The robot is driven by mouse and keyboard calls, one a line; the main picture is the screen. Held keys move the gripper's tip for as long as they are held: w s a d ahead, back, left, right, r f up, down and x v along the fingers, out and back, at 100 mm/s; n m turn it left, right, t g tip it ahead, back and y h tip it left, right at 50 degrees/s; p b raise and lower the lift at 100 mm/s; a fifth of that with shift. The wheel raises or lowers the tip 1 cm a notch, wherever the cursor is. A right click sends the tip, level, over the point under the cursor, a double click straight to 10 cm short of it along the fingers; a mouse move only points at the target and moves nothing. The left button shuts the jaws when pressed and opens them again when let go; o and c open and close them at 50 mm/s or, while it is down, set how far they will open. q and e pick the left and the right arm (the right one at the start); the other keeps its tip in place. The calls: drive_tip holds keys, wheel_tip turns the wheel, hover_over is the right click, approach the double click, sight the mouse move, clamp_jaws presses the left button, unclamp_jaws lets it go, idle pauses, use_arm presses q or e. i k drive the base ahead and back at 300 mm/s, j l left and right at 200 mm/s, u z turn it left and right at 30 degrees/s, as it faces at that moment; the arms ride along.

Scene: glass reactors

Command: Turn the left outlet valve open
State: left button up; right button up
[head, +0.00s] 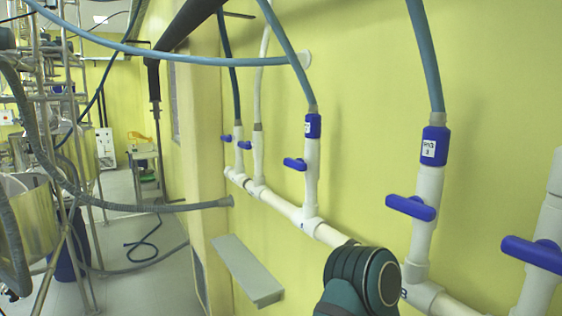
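Several blue valve handles sit on white upright pipes along the yellow wall in the head view. The two far ones are a small handle (226,138) and another small handle (244,145). Nearer are a middle handle (295,164), a larger handle (410,207) and the nearest handle (531,253) at the right edge. All stick out sideways, across their upright pipes. I cannot tell which one is the left outlet valve. Neither gripper shows. A dark rounded arm joint, apparently mine, hides part of the lower pipe at bottom centre.
A white horizontal pipe (270,200) joins the uprights. Blue hoses (424,55) rise from them, and one hose (200,58) crosses the upper view. A grey ledge (246,270) juts out below. Metal frames and vessels (30,215) stand at left; floor between is mostly clear.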

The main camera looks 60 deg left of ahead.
sight(299, 164)
drive_tip(key=j+u, duration=0.25)
drive_tip(key=j, duration=0.55)
drive_tip(key=i+j+u, duration=0.2)
drive_tip(key=j, duration=0.55)
drive_tip(key=k, duration=0.1)
